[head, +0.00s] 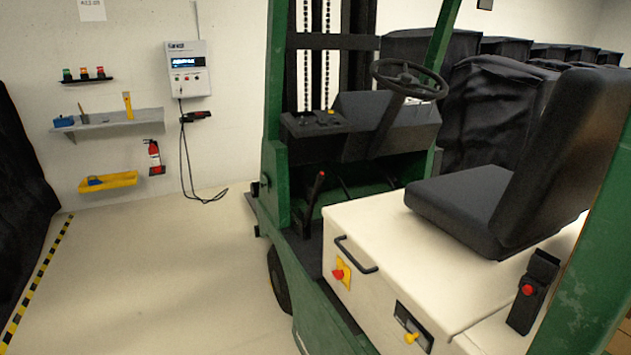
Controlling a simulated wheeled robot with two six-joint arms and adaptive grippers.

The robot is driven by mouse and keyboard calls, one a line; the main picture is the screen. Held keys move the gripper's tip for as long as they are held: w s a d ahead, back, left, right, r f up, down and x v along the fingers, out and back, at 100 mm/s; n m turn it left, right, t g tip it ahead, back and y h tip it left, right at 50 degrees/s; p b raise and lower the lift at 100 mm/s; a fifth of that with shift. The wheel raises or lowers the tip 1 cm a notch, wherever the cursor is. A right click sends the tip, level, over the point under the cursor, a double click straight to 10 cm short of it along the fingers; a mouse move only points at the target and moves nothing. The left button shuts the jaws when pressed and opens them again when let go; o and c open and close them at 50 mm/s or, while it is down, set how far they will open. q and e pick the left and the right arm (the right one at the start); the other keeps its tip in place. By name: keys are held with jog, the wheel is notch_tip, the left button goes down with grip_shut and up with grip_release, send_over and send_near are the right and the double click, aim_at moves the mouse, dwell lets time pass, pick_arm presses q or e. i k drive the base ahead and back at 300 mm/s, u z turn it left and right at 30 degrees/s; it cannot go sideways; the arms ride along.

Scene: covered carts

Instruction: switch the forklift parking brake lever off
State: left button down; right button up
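The green forklift (278,190) fills the middle and right of the head view, with its cab open towards me. A black lever with a red tip (314,193) stands in the footwell, left of the white seat base. It looks like the parking brake lever and leans a little to the right at its top. No label on it can be read, and its lower end is hard to make out against the dark floor. Neither of my grippers shows in this view, so nothing is seen touching the lever.
A steering wheel (409,79) and black seat (475,205) are right of the lever. A black handle (356,256), red knob (338,274) and yellow knob (411,337) are on the white base (380,230). The floor (170,280) left of the forklift is clear.

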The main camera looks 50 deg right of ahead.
aim_at(321, 179)
jog(key=z, duration=0.5)
jog(key=i, duration=1)
jog(key=z, duration=1.6)
jog(key=i, duration=0.8)
jog(key=z, duration=0.6)
